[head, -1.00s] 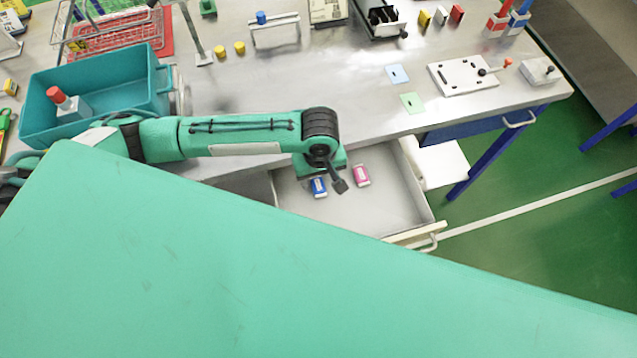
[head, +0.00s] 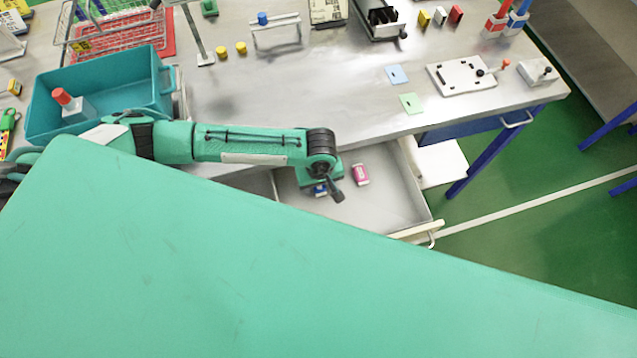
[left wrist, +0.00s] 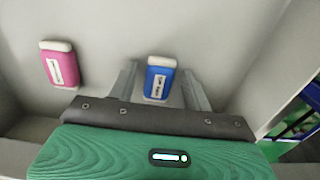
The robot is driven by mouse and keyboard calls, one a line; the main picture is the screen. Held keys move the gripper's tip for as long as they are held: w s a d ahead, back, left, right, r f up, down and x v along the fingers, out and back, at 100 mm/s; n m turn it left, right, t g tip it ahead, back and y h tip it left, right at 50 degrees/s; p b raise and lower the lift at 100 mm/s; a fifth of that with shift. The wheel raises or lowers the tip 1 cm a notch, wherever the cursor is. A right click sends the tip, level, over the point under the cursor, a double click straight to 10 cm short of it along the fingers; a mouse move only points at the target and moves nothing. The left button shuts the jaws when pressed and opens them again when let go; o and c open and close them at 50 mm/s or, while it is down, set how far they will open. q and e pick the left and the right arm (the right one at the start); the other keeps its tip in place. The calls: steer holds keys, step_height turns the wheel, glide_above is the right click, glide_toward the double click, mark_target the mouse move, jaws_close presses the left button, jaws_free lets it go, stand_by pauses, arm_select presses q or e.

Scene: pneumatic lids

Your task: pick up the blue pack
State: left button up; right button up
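The blue pack (head: 320,191) lies in the open drawer (head: 395,214), partly covered by my left gripper in the head view. In the left wrist view the blue pack (left wrist: 160,79), with a white end and a white label, shows whole between the two fingers. My left gripper (left wrist: 159,72) is open, with a finger on either side of the pack and a gap at each side. I cannot tell how far the fingertips are above the drawer floor. My right gripper is not in view.
A pink pack (head: 361,174) lies in the drawer close to the blue one. The drawer walls surround both, with free floor to the right. A teal bin (head: 45,104) stands on the metal table at the left. Green and blue cards (head: 411,103) lie near the table's edge.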

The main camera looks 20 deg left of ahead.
arm_select(q)
steer(key=c, duration=0.8)
steer(key=shift+r, duration=0.1)
